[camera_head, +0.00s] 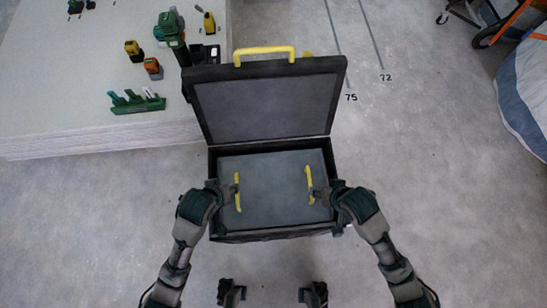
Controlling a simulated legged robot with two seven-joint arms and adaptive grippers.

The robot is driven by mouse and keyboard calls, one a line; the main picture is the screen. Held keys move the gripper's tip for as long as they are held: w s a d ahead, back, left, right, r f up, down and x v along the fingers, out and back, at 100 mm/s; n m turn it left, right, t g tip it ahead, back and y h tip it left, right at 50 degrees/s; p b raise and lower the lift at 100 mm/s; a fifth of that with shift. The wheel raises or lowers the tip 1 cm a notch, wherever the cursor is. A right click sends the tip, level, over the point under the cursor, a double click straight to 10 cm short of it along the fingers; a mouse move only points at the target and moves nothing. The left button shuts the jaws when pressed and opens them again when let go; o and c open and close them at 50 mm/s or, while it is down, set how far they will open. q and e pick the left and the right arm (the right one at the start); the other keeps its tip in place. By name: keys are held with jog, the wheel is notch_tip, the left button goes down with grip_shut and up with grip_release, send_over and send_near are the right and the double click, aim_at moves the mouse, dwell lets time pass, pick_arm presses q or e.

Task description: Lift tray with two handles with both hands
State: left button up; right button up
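A grey tray (272,198) with two yellow handles lies inside an open black case (272,236). The left handle (237,203) and right handle (310,175) stand upright near the tray's two sides. My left gripper (231,193) is at the left handle, and my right gripper (315,193) is at the right handle. The fingertips are small and partly hidden by the handles, so I cannot tell if they are closed on them. The case lid (265,105) stands open at the back, with a yellow handle (264,51) on its top edge.
A stack of pale boards (70,90) at the upper left carries several tools and a green holder (137,103). The floor (430,180) right of the case is clear. A blue and white bag (525,90) and a wheeled item (490,35) are at the far right.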

aim_at(311, 185)
pick_arm(q)
jog(key=x, duration=1)
jog(key=shift+f, duration=0.3)
pick_arm(e)
jog(key=x, duration=1)
jog(key=shift+w+f, duration=0.1)
jog(key=shift+f, duration=0.15)
pick_arm(q)
grip_shut()
pick_arm(e)
grip_shut()
pick_arm(q)
jog(key=shift+w, duration=0.1)
